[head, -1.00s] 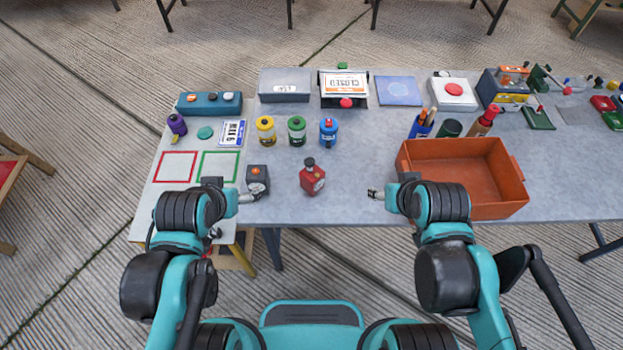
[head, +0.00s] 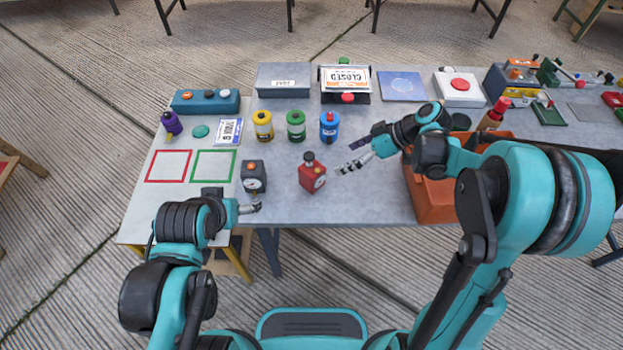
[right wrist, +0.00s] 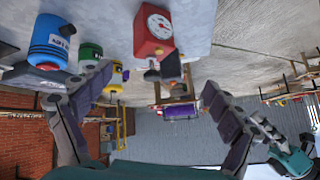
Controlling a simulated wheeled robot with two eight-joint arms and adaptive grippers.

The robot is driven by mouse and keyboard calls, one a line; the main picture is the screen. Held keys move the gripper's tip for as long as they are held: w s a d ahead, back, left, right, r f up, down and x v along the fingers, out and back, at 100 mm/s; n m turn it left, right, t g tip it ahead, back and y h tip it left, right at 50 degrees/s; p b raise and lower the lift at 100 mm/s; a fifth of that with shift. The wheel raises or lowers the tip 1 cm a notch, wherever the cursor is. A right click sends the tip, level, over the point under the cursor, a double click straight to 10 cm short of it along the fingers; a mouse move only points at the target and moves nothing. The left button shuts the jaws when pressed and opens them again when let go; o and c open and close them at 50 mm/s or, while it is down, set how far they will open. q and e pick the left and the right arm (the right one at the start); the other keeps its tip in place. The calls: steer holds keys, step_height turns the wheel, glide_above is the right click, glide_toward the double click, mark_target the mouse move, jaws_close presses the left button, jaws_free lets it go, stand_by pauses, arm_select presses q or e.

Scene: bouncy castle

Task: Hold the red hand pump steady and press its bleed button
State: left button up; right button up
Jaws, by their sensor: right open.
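The red hand pump (head: 312,177) stands upright near the front of the grey table, with a round white gauge on its face and a black knob on top. In the right wrist view the pump (right wrist: 153,30) appears upside down, its black top (right wrist: 164,70) pointing down between and beyond my fingers. My right gripper (head: 347,157) is open and empty just right of the pump, fingers pointing at it and apart from it. My left gripper (head: 250,208) is at the table's front edge, left of the pump; its finger opening is unclear.
A dark gauge box (head: 254,178) stands left of the pump. Blue (head: 329,127), green (head: 296,126) and yellow (head: 263,126) canisters stand behind. An orange bin (head: 430,195) is at right, partly hidden by my right arm. Table around the pump is clear.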

mark_target(319, 177)
steer(key=w+f+n+y, duration=0.1)
steer(key=f, duration=0.2)
steer(key=w+f+n+g+y+b, duration=0.1)
steer(key=f+n, duration=0.1)
steer(key=w+f+n+y+b, duration=0.1)
steer(key=f+n, duration=0.1)
steer(key=f, duration=0.1)
steer(key=shift+d+f+g, duration=0.1)
steer(key=shift+f+g, duration=0.2)
steer(key=shift+f+n+b, duration=0.3)
steer(key=shift+f+n, duration=0.1)
steer(key=shift+f, duration=0.05)
steer(key=b+x, duration=0.3)
steer(key=x, duration=0.5)
steer(key=shift+a, duration=0.35)
arm_select(q)
step_height(319, 177, down, 7)
steer(key=shift+r, duration=0.2)
arm_select(e)
steer(key=shift+a+f, duration=0.25)
steer(key=shift+a, duration=0.35)
steer(key=c, duration=0.7)
arm_select(q)
jaws_close()
